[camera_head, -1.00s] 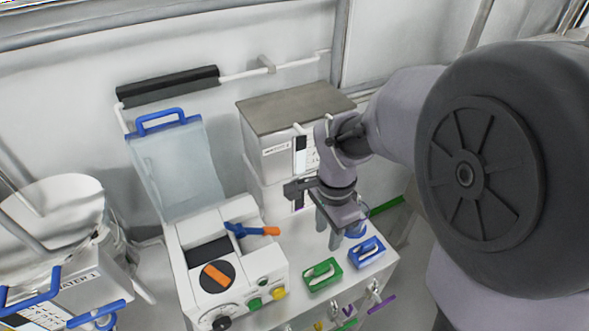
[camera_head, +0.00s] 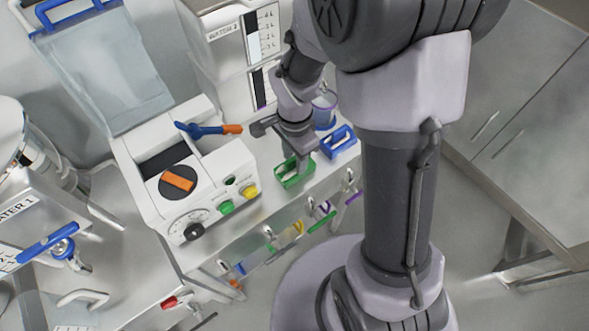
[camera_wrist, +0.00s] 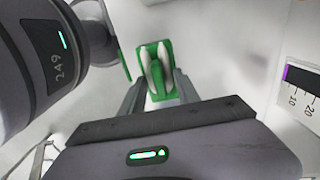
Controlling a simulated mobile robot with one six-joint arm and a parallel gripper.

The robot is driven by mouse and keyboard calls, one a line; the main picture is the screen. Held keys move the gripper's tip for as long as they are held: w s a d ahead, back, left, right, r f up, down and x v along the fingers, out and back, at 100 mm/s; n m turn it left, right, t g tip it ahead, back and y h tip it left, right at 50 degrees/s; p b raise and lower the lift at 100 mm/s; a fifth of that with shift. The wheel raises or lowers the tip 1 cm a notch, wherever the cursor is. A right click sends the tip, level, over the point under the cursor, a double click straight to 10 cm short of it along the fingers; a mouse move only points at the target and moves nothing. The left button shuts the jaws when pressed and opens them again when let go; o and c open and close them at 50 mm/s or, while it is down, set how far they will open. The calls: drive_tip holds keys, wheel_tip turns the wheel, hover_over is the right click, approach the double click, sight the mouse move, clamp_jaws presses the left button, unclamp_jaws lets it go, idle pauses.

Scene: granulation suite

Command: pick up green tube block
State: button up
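The green tube block (camera_head: 294,182), a small open-framed block with a pale piece in it, stands on the white bench top right of the white machine. In the wrist view the green tube block (camera_wrist: 158,92) shows between my two fingers, with pale rounded parts on it. My gripper (camera_head: 296,155) points down directly above it. In the wrist view my gripper (camera_wrist: 158,84) is open, one finger on each side of the block. Whether the fingers touch it cannot be told. The arm partly hides the block in the head view.
A blue block (camera_head: 343,150) stands close right of the green one, with a blue-rimmed cup (camera_head: 325,110) behind it. The white machine (camera_head: 240,185) with coloured buttons is on the left. Several hooks with coloured tags hang along the bench's front edge.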

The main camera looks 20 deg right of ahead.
clamp_jaws()
idle(1.3)
